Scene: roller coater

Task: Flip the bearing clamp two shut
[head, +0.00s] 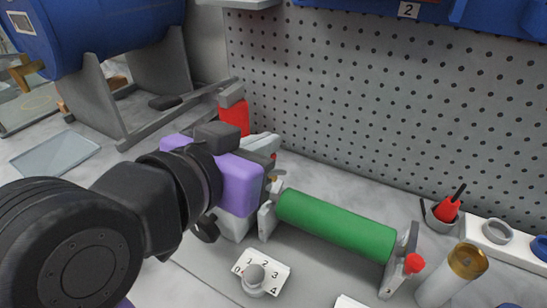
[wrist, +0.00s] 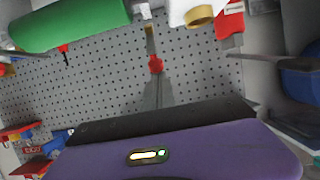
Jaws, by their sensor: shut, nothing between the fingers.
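The green roller (head: 335,222) lies between two grey end supports. A red knob (head: 414,263) is at its right support. At the left support, beside my gripper, a small red knob (head: 273,156) and a brass-coloured piece show, mostly hidden by my purple wrist. No label shows which clamp is two.
A numbered dial plate (head: 263,272) stands in front of the roller. A brass-topped cylinder (head: 467,262) and a cup with a red-handled tool (head: 444,212) are at the right. The pegboard (head: 370,105) rises behind. A red bottle (head: 235,115) stands behind my gripper.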

